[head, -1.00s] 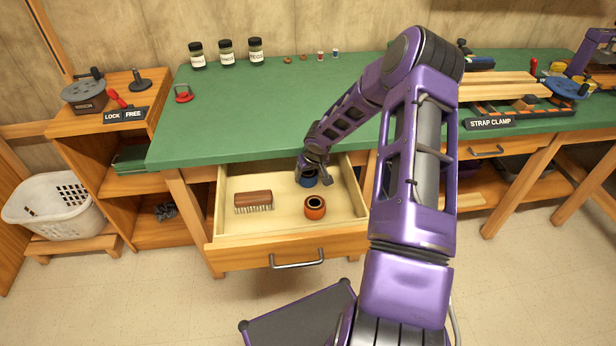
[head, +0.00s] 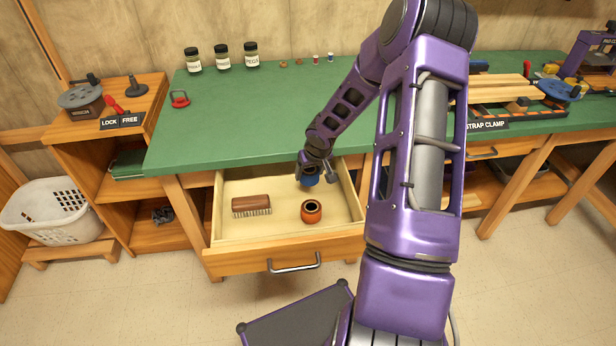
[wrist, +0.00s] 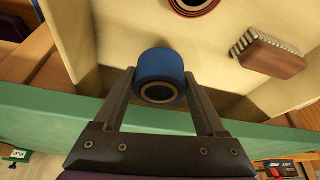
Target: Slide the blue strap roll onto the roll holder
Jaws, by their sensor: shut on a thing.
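The blue strap roll (head: 310,180) is between the fingers of my gripper (head: 314,174), over the back part of the open drawer. In the wrist view, the gripper (wrist: 160,75) is shut on the sides of the blue roll (wrist: 158,64), whose dark hole with a pale ring faces the camera. The roll appears raised off the drawer floor; the exact height is hard to tell. A dark upright peg on a round base (head: 137,88), apparently the roll holder, stands empty on the left wooden cabinet, well away from my gripper.
The open drawer (head: 226,258) also holds an orange roll (head: 311,212) and a brush (head: 251,205). A winch-like device (head: 82,99) and red lever (head: 110,105) are beside the peg. Jars (head: 222,56) line the green bench (head: 240,110), whose middle is clear.

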